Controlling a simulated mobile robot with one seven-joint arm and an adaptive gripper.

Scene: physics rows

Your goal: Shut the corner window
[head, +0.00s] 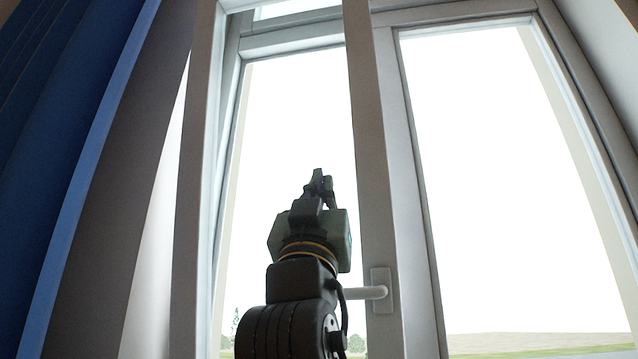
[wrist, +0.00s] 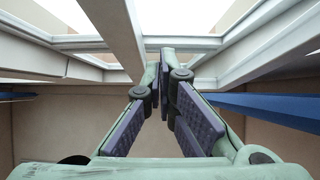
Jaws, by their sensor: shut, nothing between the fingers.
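The window has two panes side by side. The left sash (head: 193,200) stands open, its frame apart from the fixed frame (head: 230,150) behind it, where a gap shows at the left. Its right stile (head: 368,140) carries a light handle (head: 381,290), partly hidden behind my arm. The right pane (head: 510,180) sits in its frame. My gripper (head: 319,178) points up in front of the left sash opening, left of the handle stile, touching nothing that I can make out. In the wrist view my gripper (wrist: 167,65) is shut and empty, with pale window bars (wrist: 112,35) beyond it.
A blue curtain or panel (head: 60,150) hangs at the far left, beside a brown-grey wall strip (head: 130,150). A blue bar (wrist: 265,108) crosses the right of the wrist view. Fields and trees show outside.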

